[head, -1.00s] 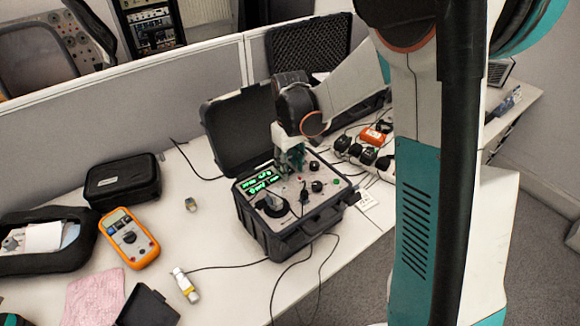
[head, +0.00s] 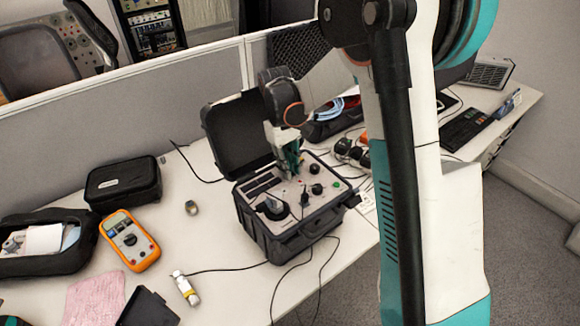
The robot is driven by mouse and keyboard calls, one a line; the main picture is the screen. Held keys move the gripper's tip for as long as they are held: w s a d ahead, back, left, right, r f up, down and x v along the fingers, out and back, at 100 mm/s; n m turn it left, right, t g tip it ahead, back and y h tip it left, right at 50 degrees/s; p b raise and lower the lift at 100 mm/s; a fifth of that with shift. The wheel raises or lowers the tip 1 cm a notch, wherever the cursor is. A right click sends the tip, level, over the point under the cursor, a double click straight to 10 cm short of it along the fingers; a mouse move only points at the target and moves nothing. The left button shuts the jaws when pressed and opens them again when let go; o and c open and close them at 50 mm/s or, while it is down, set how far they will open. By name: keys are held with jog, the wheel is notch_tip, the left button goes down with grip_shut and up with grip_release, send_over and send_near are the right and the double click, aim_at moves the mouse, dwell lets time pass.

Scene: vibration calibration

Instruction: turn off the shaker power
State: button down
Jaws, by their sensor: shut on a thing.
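The shaker (head: 276,226) is a black open case on the desk with a light grey panel, knobs and a round disc at its front left. Its two display windows (head: 262,184) are dark. My gripper (head: 291,174) points down at the back middle of the panel, between the displays and a black knob (head: 316,189). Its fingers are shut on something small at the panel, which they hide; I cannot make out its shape. The raised lid (head: 238,133) stands behind the gripper.
An orange multimeter (head: 128,240), a black pouch (head: 122,181) and a white sensor (head: 186,288) lie to the left. Cables run over the desk's front edge. A grey partition (head: 120,115) stands behind. Black adapters (head: 349,151) crowd the right.

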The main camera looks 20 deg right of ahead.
jog(key=shift+w, duration=0.1)
jog(key=c, duration=1.5)
grip_release()
jog(key=shift+r, duration=0.1)
jog(key=v, duration=1.2)
jog(key=shift+w+a, duration=0.1)
jog(key=shift+w, duration=0.1)
